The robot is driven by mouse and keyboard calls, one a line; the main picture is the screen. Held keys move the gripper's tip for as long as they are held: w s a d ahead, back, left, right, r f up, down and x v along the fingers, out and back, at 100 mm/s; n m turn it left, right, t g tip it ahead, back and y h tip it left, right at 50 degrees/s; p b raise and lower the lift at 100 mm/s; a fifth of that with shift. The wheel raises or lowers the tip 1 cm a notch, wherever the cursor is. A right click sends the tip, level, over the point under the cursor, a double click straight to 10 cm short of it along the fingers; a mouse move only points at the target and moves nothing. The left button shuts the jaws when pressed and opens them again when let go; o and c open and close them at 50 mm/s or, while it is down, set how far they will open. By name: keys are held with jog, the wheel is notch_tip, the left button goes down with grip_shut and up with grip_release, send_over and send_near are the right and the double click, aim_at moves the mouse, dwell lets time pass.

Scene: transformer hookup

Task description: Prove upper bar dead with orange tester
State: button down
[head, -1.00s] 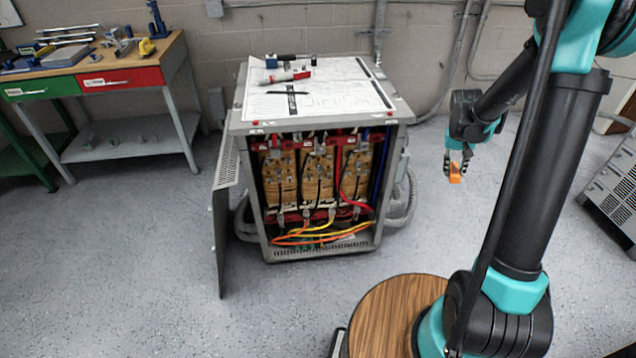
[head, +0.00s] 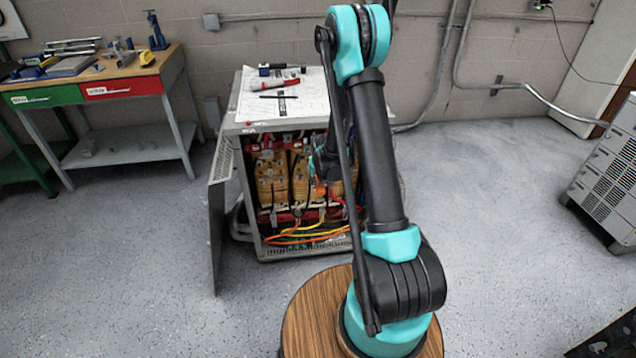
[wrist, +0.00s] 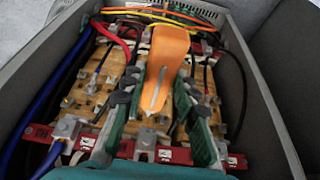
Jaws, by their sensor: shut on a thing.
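My gripper (wrist: 155,95) is shut on the orange tester (wrist: 166,62), which sits between its two fingers. The tester's thin grey tip points toward the bottom of the wrist view, at the end where the upper red bar (wrist: 172,155) runs across. I cannot tell whether the tip touches anything. In the head view, my gripper (head: 319,185) is in front of the open transformer cabinet (head: 243,190), mostly hidden by my arm, and only a bit of orange shows. The upper red bar (head: 262,146) shows along the top of the opening, partly covered.
Tan coils (head: 270,178) stand in the cabinet, with orange and yellow cables (head: 300,235) below them. Cabinet walls (wrist: 262,90) flank the gripper closely. The open door (head: 220,220) stands at left. Tools and a drawing sheet (head: 250,105) lie on top. A workbench (head: 130,85) stands at left.

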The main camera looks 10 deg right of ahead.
jog(key=shift+w+d+f, duration=0.1)
jog(key=shift+w+f, duration=0.05)
jog(key=shift+w, duration=4.25)
jog(key=shift+s, duration=0.1)
jog(key=shift+s, duration=3.4)
